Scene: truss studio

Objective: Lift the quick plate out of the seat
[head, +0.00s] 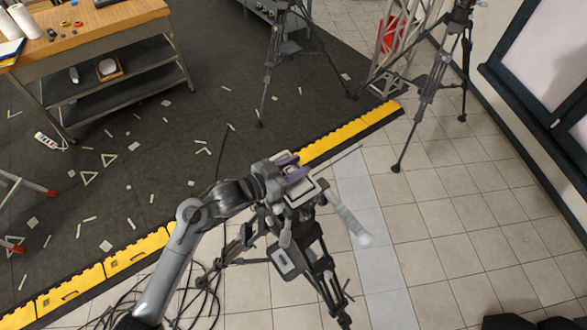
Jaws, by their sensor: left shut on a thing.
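A tripod (284,261) stands on the tiled floor at the lower middle, its head partly covered by my gripper. My left gripper (292,172) reaches in from the left over the top of this head. Its purple-tinted fingers are shut on the quick plate (302,192), a small, pale, flat piece at the head's top. I cannot tell whether the plate still touches its seat, as the gripper hides the contact. A pale handle (350,218) slants down to the right from the head. My right gripper is not in view.
A wooden-topped workbench (95,32) stands at the upper left. Other tripods (436,85) stand at the back. A yellow edge strip (352,131) borders the dark mat, which has scattered small pieces. Cables (200,300) lie left of the tripod. Tiles to the right are mostly clear.

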